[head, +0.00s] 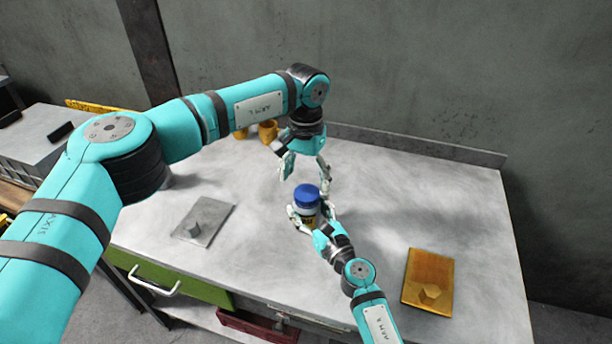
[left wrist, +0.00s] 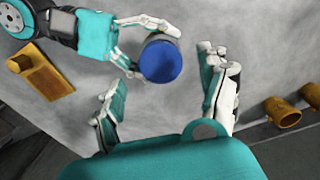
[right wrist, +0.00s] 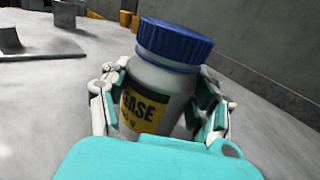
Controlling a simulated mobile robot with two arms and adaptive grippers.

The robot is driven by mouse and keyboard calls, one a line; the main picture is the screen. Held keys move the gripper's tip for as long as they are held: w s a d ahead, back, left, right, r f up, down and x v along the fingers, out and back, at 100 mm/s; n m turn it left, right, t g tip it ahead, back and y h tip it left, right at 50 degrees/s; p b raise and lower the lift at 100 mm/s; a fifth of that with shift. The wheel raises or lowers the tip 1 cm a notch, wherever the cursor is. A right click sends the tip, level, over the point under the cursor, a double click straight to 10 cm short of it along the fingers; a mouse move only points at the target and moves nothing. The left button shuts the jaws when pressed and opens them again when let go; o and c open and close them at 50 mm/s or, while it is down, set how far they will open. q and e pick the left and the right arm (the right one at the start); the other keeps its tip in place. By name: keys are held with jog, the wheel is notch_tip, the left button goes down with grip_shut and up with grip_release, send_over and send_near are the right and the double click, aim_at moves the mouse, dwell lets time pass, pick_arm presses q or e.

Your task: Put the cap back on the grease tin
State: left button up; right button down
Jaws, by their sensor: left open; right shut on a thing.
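The grease tin is a white jar with a yellow and black label (right wrist: 145,113). Its blue cap (head: 306,191) sits on top of the tin; I cannot tell whether it is tight. The cap also shows in the left wrist view (left wrist: 161,62) and the right wrist view (right wrist: 174,41). My right gripper (head: 311,212) is shut on the tin's body, with fingers on both sides below the cap. My left gripper (head: 305,178) is open and empty, its fingers spread above and behind the cap, apart from it.
The tin is over a grey worktop (head: 250,270). A grey plate with a block (head: 203,222) lies at left, an orange plate with a block (head: 430,270) at right. Yellow mugs (head: 268,131) stand at the back, partly behind my left arm. A raised edge (head: 420,148) runs along the back.

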pick_arm(q)
jog(key=n, duration=0.3)
jog(key=shift+n, duration=0.3)
jog(key=n, duration=0.4)
jog(key=shift+r, duration=0.2)
jog(key=n, duration=0.7)
jog(key=shift+r+n, duration=0.2)
jog(key=shift+n, duration=0.2)
jog(key=n, duration=0.7)
jog(key=shift+w+r, duration=0.1)
jog(key=shift+r, duration=0.1)
jog(key=n, duration=0.7)
jog(key=shift+d+r+n, duration=0.1)
jog(key=shift+r+n, duration=0.1)
jog(key=shift+n, duration=0.2)
jog(key=n, duration=0.4)
jog(key=shift+r+n, duration=0.15)
jog(key=shift+n, duration=0.25)
jog(key=n, duration=0.7)
jog(key=shift+r, duration=0.2)
jog(key=n, duration=0.7)
jog(key=shift+r+n, duration=0.2)
jog(key=shift+n, duration=0.1)
jog(key=n, duration=0.6)
jog(key=shift+w+r, duration=0.1)
jog(key=shift+r, duration=0.1)
